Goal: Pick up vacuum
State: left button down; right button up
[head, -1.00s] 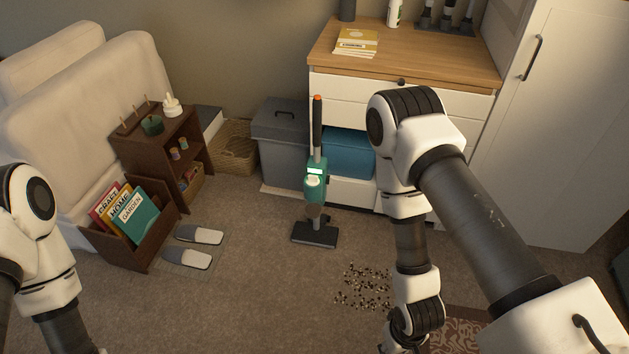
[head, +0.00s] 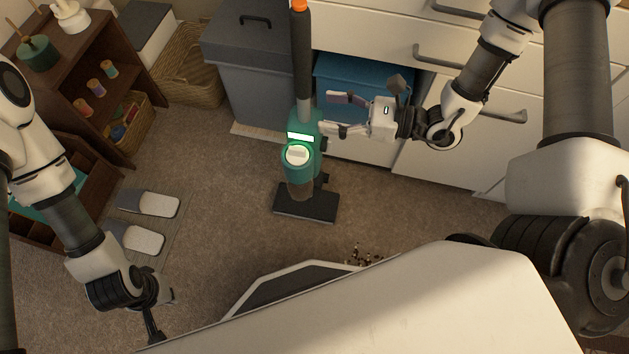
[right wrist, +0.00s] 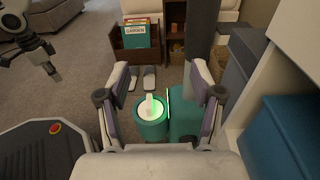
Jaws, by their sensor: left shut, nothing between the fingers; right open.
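The upright stick vacuum (head: 314,150) has a teal body, a lit green display, a dark handle tube with an orange tip and a flat dark floor head. It stands on the carpet in front of the drawers. My right gripper (head: 330,113) is open, just right of the vacuum's upper body in the head view. In the right wrist view the teal vacuum (right wrist: 183,122) shows between the open fingers (right wrist: 157,85); I cannot tell if they touch it. My left gripper (head: 154,325) is shut and empty, low over the carpet at lower left.
A blue bin (head: 350,78) sits in the drawer unit (head: 400,35) behind my right gripper. A grey lidded bin (head: 250,75) stands behind the vacuum. Slippers (head: 150,203), a wicker basket (head: 188,80) and a brown shelf (head: 85,60) are left. Dark debris (head: 365,254) lies on the carpet.

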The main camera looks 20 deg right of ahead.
aim_at(304, 83)
jog(key=w+t, duration=0.1)
jog(key=w+d+m+t, duration=0.1)
jog(key=w+r, duration=0.1)
jog(key=shift+w+d+t+h, duration=0.15)
jog(key=shift+d+t+h, duration=0.1)
jog(key=shift+t+h, duration=0.15)
jog(key=b+x, duration=0.2)
jog(key=x, duration=0.4)
jog(key=shift+w+a+f, duration=0.1)
jog(key=shift+w, duration=0.3)
pick_arm(q)
notch_tip(304, 83, down, 3)
jog(key=shift+s+f, duration=0.1)
pick_arm(e)
jog(key=shift+m, duration=0.3)
jog(key=c, duration=1.2)
